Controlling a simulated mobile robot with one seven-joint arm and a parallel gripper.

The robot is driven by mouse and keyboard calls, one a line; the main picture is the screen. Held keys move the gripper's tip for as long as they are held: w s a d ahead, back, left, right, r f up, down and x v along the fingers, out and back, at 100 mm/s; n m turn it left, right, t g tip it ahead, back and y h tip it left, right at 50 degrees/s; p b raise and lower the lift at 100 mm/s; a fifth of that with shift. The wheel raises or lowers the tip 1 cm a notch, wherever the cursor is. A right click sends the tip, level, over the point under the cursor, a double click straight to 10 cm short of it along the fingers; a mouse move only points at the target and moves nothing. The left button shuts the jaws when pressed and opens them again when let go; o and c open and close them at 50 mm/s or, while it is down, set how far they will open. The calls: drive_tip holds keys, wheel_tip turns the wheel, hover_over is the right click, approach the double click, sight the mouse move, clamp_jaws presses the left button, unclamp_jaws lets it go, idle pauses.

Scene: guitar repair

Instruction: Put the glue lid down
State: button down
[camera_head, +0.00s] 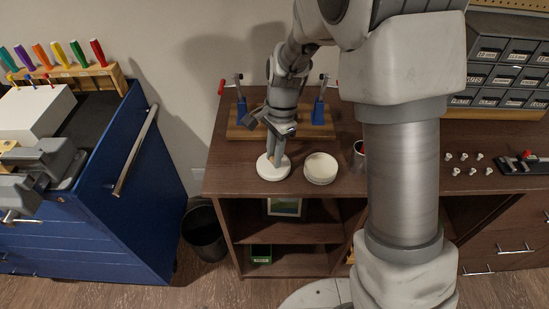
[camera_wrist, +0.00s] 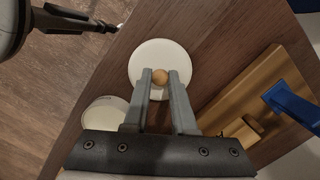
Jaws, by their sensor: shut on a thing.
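The glue lid (camera_head: 273,168) is a flat white disc with a round wooden knob. My gripper (camera_head: 274,154) points down over it, its two fingers shut on the knob, which shows between the fingertips in the wrist view (camera_wrist: 160,76). The lid is at the left front of the brown bench top (camera_head: 232,181). I cannot tell whether it touches the wood or hangs just above it. The round white glue pot (camera_head: 320,170) stands just to the right of the lid, apart from it; in the wrist view the pot (camera_wrist: 104,108) is partly hidden behind my gripper.
A wooden clamp stand (camera_head: 240,132) with blue uprights is behind the lid. A small jar (camera_head: 358,152) stands right of the pot, partly hidden by my arm. Several small white pegs (camera_head: 462,157) lie at the right. A blue tool cabinet (camera_head: 118,190) stands left, across a gap with a black bin (camera_head: 205,234).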

drive_tip(key=shift+f, duration=0.7)
drive_tip(key=shift+f, duration=0.1)
drive_tip(key=c, duration=0.7)
unclamp_jaws()
drive_tip(key=shift+c, duration=0.2)
wheel_tip(320, 180, up, 12)
drive_tip(key=d+p, duration=0.1)
drive_tip(key=p, duration=0.1)
drive_tip(key=s+d+r+n+t, duration=0.2)
drive_tip(key=s+d+r+n, duration=0.1)
drive_tip(key=s, duration=0.3)
drive_tip(key=s+d+r+n+t, duration=0.2)
drive_tip(key=s+d+r+n, duration=0.2)
drive_tip(key=s, duration=0.2)
drive_tip(key=s+d+r+n+t+h, duration=0.1)
drive_tip(key=s+d+r+n+t, duration=0.1)
drive_tip(key=s+d+r+n, duration=0.2)
drive_tip(key=s, duration=0.3)
drive_tip(key=shift+d+r+n, duration=0.15)
drive_tip(key=shift+r+n, duration=0.15)
